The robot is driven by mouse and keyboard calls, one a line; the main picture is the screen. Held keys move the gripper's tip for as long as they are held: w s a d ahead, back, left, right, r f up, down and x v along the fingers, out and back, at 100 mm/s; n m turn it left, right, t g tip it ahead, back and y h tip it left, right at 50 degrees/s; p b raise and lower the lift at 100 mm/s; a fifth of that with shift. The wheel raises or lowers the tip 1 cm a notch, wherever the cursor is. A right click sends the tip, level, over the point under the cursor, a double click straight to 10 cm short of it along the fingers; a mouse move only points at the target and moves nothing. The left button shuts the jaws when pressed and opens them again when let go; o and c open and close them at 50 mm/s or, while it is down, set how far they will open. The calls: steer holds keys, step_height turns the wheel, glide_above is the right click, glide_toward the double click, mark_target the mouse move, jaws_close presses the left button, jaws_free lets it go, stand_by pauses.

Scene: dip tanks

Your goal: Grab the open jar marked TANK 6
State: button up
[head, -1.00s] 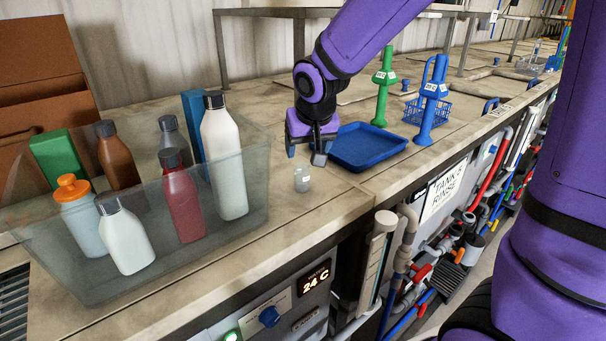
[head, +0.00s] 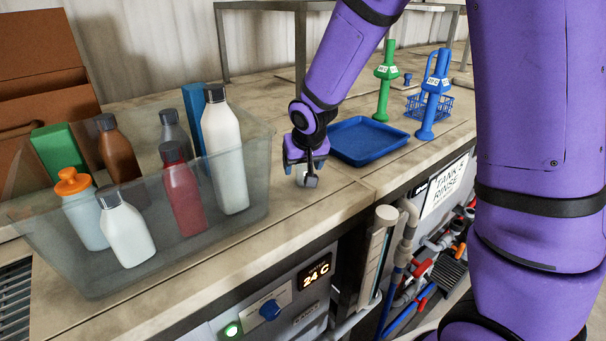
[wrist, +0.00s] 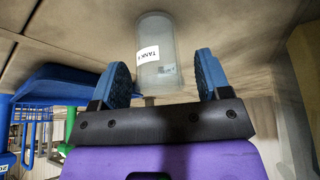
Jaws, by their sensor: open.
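The small clear jar (wrist: 172,50) stands between the two blue fingers of my gripper (wrist: 163,78) in the wrist view, with a gap on each side. Its white label reads TANK; the number after it is not clear to me. In the head view the jar (head: 301,177) is mostly hidden behind my gripper (head: 300,172), on the bench in front of the blue tray. My gripper is open and low over the bench, its fingers on both sides of the jar. No lid shows.
A clear bin (head: 100,272) with several bottles stands close on the left. The blue tray (head: 368,158) lies just right of my gripper. Green (head: 383,90) and blue (head: 430,112) upright holders and a blue basket (head: 440,104) stand farther right. The bench's front edge is near.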

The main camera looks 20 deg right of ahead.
steer(key=shift+w+f, duration=0.25)
steer(key=shift+f, duration=0.3)
steer(key=shift+c, duration=0.2)
steer(key=c, duration=1)
steer(key=shift+o, duration=0.2)
steer(key=shift+r, duration=0.1)
